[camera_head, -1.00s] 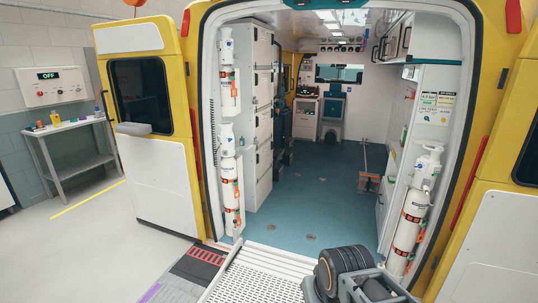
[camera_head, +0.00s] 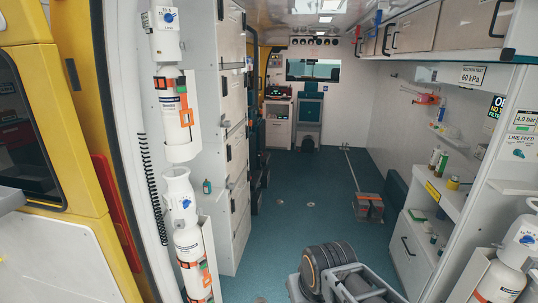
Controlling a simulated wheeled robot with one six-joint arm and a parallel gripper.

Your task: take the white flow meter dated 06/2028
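I cannot pick out a white flow meter in this view, and no label dated 06/2028 is readable. White cylinders with blue dials and orange-black straps stand at the door: an upper one (camera_head: 174,105) and a lower one (camera_head: 186,240) on the left, and one (camera_head: 500,275) at the lower right. A small line-feed panel (camera_head: 519,148) is on the right wall, and its small parts are too fine to tell. A dark ribbed joint of my arm shows at the bottom centre. My gripper's fingers are not seen.
A white shelf (camera_head: 452,204) with small bottles runs along the right wall. Tall white cabinets (camera_head: 232,150) line the left side, and overhead cupboards (camera_head: 415,30) hang at the right.

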